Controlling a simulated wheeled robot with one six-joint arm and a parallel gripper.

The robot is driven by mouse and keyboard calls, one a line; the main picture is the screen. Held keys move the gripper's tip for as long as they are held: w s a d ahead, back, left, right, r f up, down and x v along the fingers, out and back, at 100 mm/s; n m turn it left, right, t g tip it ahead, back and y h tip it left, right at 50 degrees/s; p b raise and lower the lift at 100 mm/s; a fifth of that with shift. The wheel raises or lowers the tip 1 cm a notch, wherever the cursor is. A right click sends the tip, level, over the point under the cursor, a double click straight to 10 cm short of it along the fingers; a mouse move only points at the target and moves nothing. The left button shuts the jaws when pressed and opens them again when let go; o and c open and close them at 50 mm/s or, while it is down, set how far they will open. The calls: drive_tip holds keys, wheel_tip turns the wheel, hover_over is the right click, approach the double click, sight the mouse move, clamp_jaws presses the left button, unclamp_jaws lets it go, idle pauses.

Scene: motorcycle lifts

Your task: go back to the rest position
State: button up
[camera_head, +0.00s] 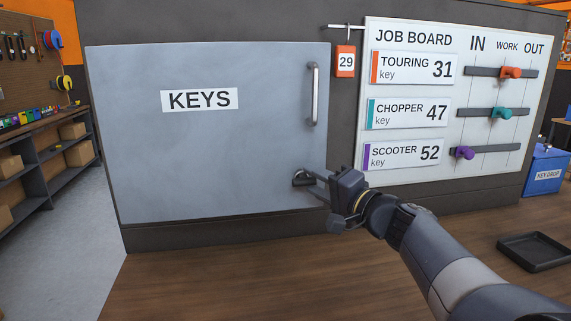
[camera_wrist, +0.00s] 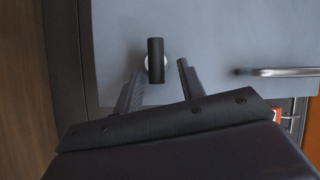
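My gripper (camera_head: 316,186) is at the lower right corner of the grey KEYS cabinet door (camera_head: 200,150). In the wrist view its two fingers (camera_wrist: 160,72) are spread apart, one on each side of a dark latch (camera_wrist: 156,52). Gaps show between the latch and both fingers. In the head view the latch (camera_head: 302,179) looks like a short dark bar lying level, just beyond the fingertips. The door looks shut, with a long upright metal handle (camera_head: 314,95) above the latch. The inside of the cabinet is hidden.
A job board (camera_head: 412,38) with coloured sliders stands right of the door. An orange tag marked 29 (camera_head: 345,62) hangs between them. A black tray (camera_head: 535,252) and a blue key drop box (camera_head: 544,171) are at the right. The wooden bench top (camera_head: 220,285) is clear in front of the cabinet.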

drive_tip(key=shift+r+n+g+h+p, duration=0.35)
drive_tip(key=shift+n+p, duration=0.35)
drive_tip(key=shift+p, duration=1)
